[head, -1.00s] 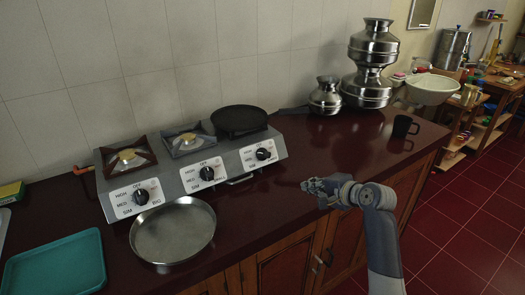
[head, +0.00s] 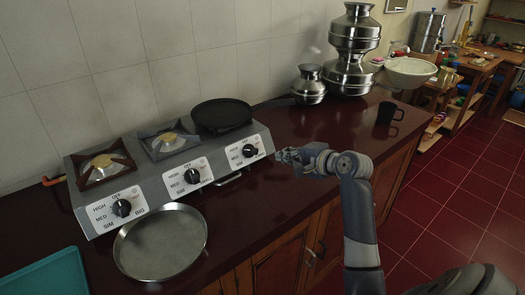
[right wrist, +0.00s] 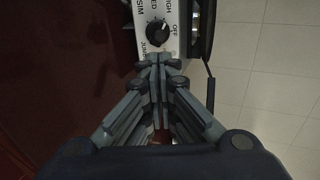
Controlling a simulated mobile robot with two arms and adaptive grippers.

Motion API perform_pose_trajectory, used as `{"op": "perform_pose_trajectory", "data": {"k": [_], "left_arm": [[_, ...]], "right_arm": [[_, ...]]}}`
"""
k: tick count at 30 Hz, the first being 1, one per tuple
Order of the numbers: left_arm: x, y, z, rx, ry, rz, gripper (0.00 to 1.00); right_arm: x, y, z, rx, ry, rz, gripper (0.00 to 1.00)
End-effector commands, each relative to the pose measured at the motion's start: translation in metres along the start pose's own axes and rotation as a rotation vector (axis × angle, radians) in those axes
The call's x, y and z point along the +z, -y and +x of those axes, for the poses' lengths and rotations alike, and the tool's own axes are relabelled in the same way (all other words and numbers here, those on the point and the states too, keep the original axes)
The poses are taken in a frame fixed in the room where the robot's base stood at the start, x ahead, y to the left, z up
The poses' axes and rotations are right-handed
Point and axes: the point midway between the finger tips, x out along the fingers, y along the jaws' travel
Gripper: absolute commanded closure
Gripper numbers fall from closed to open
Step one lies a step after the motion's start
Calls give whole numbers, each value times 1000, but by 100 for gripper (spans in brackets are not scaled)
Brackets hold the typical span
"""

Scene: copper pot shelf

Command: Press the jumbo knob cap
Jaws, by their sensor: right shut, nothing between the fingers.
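The grey three-burner stove (head: 165,192) stands on the dark red counter. Its right-hand knob (head: 249,150) is black and round on a white label plate. In the right wrist view the knob (right wrist: 157,33) shows just beyond my fingertips, by lettering that begins "JUM", partly covered by the fingers. My right gripper (head: 281,155) is shut and empty, to the right of this knob and apart from it in the head view. The shut fingers (right wrist: 158,63) point toward the plate in the right wrist view; whether they touch it I cannot tell. My left gripper is not in view.
A black flat pan (head: 221,114) sits on the right burner. A round steel tray (head: 160,242) lies in front of the stove. Steel pots (head: 308,85) and a black mug (head: 388,113) stand farther right. Open counter lies between the stove and mug.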

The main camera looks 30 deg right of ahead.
Motion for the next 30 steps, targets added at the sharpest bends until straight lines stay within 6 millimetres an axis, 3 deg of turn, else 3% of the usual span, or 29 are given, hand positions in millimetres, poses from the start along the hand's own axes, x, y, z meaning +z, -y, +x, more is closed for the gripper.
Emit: {"op": "perform_pose_trajectory", "data": {"k": [9,15,21,30], "left_arm": [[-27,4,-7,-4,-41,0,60],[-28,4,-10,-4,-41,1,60],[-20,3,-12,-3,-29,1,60],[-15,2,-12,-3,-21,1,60]], "right_arm": [[1,1,62,1,2,3,100],[0,1,95,1,1,2,100],[0,0,116,1,1,1,100],[0,0,123,1,0,-1,100]]}}
